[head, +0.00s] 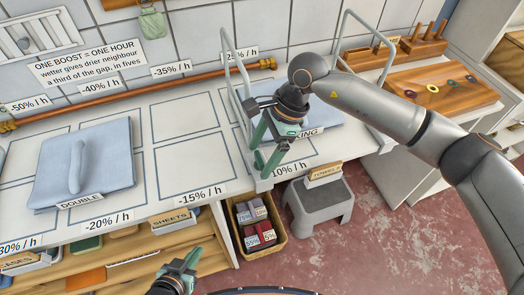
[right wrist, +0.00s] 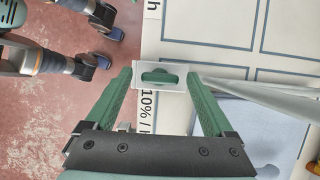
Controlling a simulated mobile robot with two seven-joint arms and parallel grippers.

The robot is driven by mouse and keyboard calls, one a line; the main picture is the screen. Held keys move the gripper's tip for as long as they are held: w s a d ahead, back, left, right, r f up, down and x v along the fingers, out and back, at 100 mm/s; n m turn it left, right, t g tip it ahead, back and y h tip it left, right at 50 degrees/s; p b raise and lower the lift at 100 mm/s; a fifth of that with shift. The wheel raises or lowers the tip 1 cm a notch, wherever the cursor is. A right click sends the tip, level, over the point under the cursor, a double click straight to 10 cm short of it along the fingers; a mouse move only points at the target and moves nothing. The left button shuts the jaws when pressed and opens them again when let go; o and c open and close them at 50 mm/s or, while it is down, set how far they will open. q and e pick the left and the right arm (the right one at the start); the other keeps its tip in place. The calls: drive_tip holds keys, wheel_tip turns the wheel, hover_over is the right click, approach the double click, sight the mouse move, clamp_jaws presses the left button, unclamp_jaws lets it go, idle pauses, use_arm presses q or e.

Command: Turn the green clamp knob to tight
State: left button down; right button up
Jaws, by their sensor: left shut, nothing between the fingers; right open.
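The green clamp knob (right wrist: 158,77) shows in the right wrist view as a green bar handle on a pale plate at the table edge. Its bar lies across the picture, in line with the gap between my fingers. My right gripper (right wrist: 159,88) is open, with one finger on each side of the knob and a visible gap to each. In the head view my right gripper (head: 262,152) is over the front edge of the table, and I cannot make out the knob there. My left gripper (head: 192,257) is shut and empty, low in front of the shelves.
A wire frame (head: 235,85) stands beside my right gripper on the white table (head: 185,145). Folded blue cloth (head: 105,160) lies at left. Below are a basket (head: 277,238) of small boxes and a grey step stool (head: 320,208). Red floor is open at right.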

drive_tip(key=shift+c, duration=0.4)
drive_tip(key=c, duration=1.3)
